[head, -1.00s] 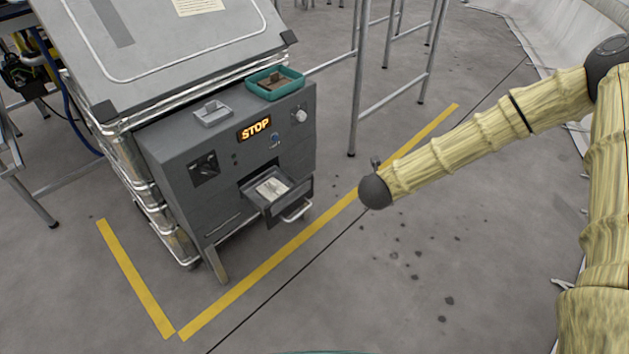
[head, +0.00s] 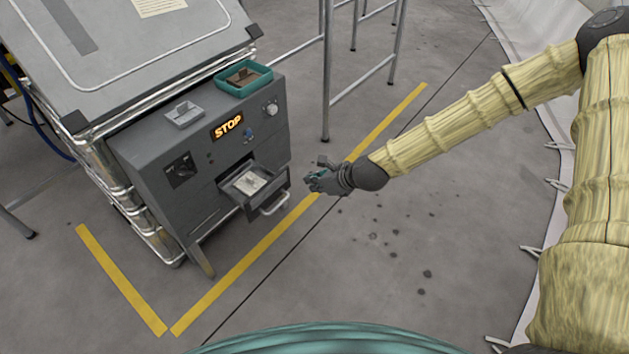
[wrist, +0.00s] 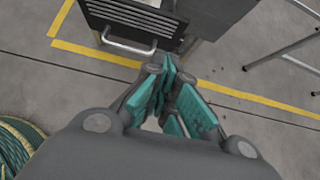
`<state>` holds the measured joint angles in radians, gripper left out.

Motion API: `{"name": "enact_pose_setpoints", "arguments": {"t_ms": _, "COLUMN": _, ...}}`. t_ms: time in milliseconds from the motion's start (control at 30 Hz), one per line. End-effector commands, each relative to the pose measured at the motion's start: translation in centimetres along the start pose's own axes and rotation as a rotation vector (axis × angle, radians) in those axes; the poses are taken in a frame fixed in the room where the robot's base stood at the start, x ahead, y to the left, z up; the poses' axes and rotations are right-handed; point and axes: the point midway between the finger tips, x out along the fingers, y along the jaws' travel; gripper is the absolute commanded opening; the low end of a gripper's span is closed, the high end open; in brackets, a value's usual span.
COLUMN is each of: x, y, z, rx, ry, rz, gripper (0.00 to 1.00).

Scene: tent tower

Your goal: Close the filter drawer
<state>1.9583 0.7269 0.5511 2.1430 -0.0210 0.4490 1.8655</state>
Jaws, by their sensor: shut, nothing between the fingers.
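The filter drawer (head: 244,185) sticks out of the front of a grey machine (head: 137,150), with a pale filter piece (head: 250,183) in it. Its light bar handle (head: 274,203) is on the drawer front. In the wrist view the drawer's vented front (wrist: 135,15) and handle (wrist: 128,45) show at the top left. My gripper (head: 314,181) is to the right of the drawer, apart from it. In the wrist view its teal-padded fingers (wrist: 168,88) are together with nothing between them.
A teal tray (head: 243,80) and a small grey holder (head: 184,114) sit on the machine's top, near a lit STOP sign (head: 227,125). Metal frame legs (head: 326,70) stand behind. Yellow tape (head: 246,270) marks the floor, which is clear around my gripper.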

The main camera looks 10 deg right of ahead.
Motion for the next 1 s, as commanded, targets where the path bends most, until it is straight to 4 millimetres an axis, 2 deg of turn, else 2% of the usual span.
{"name": "enact_pose_setpoints", "arguments": {"t_ms": 100, "x": 2.2, "y": 0.1, "z": -0.1, "rx": -0.002, "ry": 0.000, "rz": 0.000, "gripper": 0.00}}
{"name": "enact_pose_setpoints", "arguments": {"t_ms": 400, "x": 7.0, "y": 0.1, "z": -0.1, "rx": -0.001, "ry": 0.001, "rz": 0.000, "gripper": 0.00}}
{"name": "enact_pose_setpoints", "arguments": {"t_ms": 700, "x": 9.0, "y": 0.0, "z": 2.1, "rx": -0.001, "ry": -0.001, "rz": 0.000, "gripper": 0.00}}
{"name": "enact_pose_setpoints", "arguments": {"t_ms": 1000, "x": 9.7, "y": 0.0, "z": 2.8, "rx": 0.001, "ry": -0.001, "rz": -0.001, "gripper": 0.00}}
